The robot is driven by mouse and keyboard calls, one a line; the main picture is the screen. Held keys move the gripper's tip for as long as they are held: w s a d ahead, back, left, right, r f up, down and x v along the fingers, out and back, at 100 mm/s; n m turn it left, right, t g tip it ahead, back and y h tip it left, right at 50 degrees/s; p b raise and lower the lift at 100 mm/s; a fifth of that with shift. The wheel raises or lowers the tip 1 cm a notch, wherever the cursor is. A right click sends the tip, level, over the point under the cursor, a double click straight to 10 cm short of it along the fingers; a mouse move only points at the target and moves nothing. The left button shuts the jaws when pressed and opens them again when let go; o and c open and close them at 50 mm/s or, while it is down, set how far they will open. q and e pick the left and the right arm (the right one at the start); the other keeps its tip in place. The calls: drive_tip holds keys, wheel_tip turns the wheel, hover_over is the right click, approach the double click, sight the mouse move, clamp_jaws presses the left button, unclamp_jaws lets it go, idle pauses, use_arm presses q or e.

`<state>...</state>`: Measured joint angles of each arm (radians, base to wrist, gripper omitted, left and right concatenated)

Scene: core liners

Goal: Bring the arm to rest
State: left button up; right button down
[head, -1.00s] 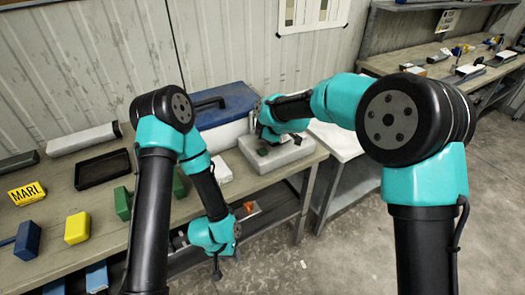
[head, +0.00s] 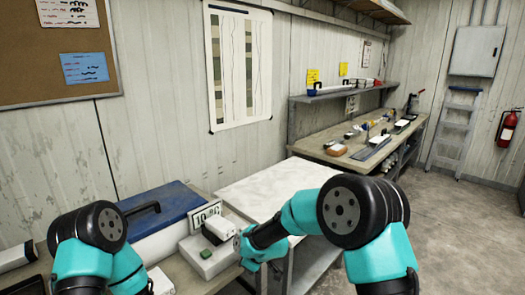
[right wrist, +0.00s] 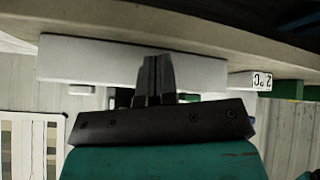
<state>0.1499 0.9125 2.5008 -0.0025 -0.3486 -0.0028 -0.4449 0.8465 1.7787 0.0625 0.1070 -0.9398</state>
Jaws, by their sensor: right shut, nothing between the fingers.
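My right gripper (right wrist: 155,75) shows in the right wrist view with its two dark fingers together and nothing between them. A long pale block (right wrist: 85,62) lies beyond the fingers in that view. In the head view, my right arm reaches left to the grey block (head: 212,266) on the bench, its wrist close by the block's right side; whether it touches cannot be told. A white box-like piece (head: 219,229) with a dark end sits at that block. Only my left arm's elbow shows at the lower left of the head view; its gripper is out of frame.
A blue-lidded case (head: 158,212) stands left of the grey block, with a number tag (head: 207,213) between. A pale, bare table (head: 270,188) lies behind my right forearm. A farther bench (head: 345,148) holds several tools. The floor at right is open.

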drive_tip(key=s+d+f+m+h, duration=0.1)
drive_tip(key=s+d+f+m, duration=0.45)
drive_tip(key=d+f, duration=0.5)
drive_tip(key=s+d+f+m+g, duration=0.1)
drive_tip(key=s+d+f+m, duration=0.2)
drive_tip(key=s+d, duration=0.3)
drive_tip(key=s+d+f+m+g, duration=0.1)
drive_tip(key=s+d+f+m, duration=0.3)
drive_tip(key=s, duration=0.5)
drive_tip(key=s+d+f+m+g+h, duration=0.1)
drive_tip(key=s+d+f+m, duration=0.2)
drive_tip(key=s+d, duration=0.5)
drive_tip(key=shift+s+f+m+g, duration=0.3)
drive_tip(key=shift+s+f+m, duration=0.05)
drive_tip(key=shift+f, duration=0.15)
